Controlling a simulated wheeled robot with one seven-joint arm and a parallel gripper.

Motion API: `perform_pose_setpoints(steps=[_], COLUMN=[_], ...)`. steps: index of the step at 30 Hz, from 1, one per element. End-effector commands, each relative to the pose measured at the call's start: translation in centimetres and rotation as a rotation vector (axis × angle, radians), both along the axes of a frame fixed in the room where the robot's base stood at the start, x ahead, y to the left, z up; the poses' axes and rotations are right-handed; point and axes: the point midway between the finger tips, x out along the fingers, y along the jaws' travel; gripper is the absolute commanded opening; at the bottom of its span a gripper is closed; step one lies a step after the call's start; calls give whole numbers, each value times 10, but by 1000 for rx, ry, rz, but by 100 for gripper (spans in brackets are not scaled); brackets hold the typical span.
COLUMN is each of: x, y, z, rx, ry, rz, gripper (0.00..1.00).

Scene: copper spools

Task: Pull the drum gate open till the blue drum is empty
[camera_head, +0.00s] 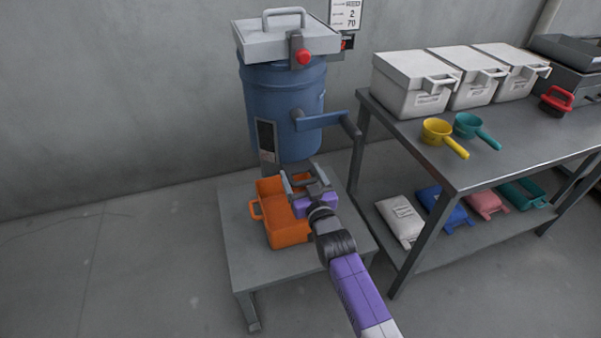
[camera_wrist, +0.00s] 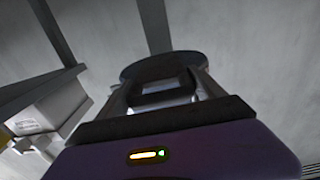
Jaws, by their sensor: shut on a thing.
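The blue drum (camera_head: 285,100) stands upright with a grey lid and top handle. Its lid hides the inside; a dark strip (camera_head: 265,137) shows on its front. My gripper (camera_head: 303,178) is just below the drum, over the orange bin (camera_head: 287,232). In the wrist view my gripper (camera_wrist: 165,97) is shut on a grey loop handle (camera_wrist: 165,97), which I take to be the drum gate's, in front of the drum's dark round underside (camera_wrist: 160,66). The outlet is hidden, and I cannot tell how far the gate is out. No copper shows in the visible part of the bin.
The bin stands on a low grey table (camera_head: 245,265). A workbench (camera_head: 470,165) at right holds white lidded boxes (camera_head: 410,85), a yellow scoop (camera_head: 437,132) and a teal scoop (camera_head: 468,125). Bags lie on its lower shelf. A blue-grey bracket (camera_head: 320,119) juts right from the drum.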

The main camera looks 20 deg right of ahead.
Motion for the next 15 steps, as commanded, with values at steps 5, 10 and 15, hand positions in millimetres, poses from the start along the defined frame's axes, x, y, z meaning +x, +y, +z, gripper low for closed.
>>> perform_pose_setpoints(steps=[5,10,15], x=[-29,-41,-41], y=[0,0,0], z=[1,0,-1], rx=[0,0,0], ry=[4,3,2], rz=[0,-1,-1], gripper=[5,5,5])
